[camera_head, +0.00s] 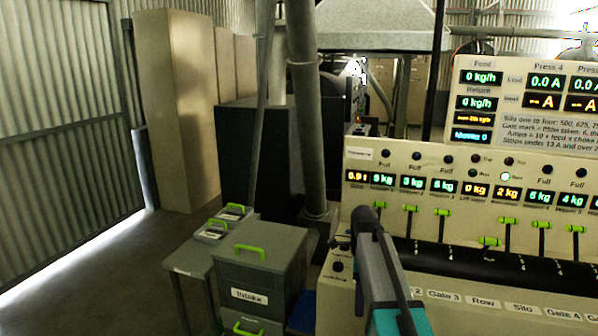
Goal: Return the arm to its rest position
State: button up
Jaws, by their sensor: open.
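Part of my arm rises from the bottom edge at the centre right, a grey and teal link with a dark rounded end. It stands in front of the left end of a cream control panel (432,166). My gripper's fingers do not show in this view. I see nothing held along the visible part of the arm.
The panel has green-handled levers (489,241) and lit displays; a readout board (525,100) stands above. Left of my arm are a grey drawer cabinet (262,265) with green handles and a small table (188,262) with green-handled boxes. Open floor (100,290) lies at the left.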

jog(key=s+f+n+g, duration=0.1)
jog(key=s+f+g, duration=0.1)
jog(key=s+f, duration=0.95)
jog(key=s+f+n+g, duration=0.2)
jog(key=s+f, duration=0.4)
jog(key=f, duration=1)
jog(key=s+f+n, duration=0.8)
jog(key=s, duration=0.3)
jog(key=s+f+n, duration=0.9)
jog(key=s, duration=0.2)
jog(key=shift+s+a, duration=0.2)
jog(key=shift+s, duration=0.05)
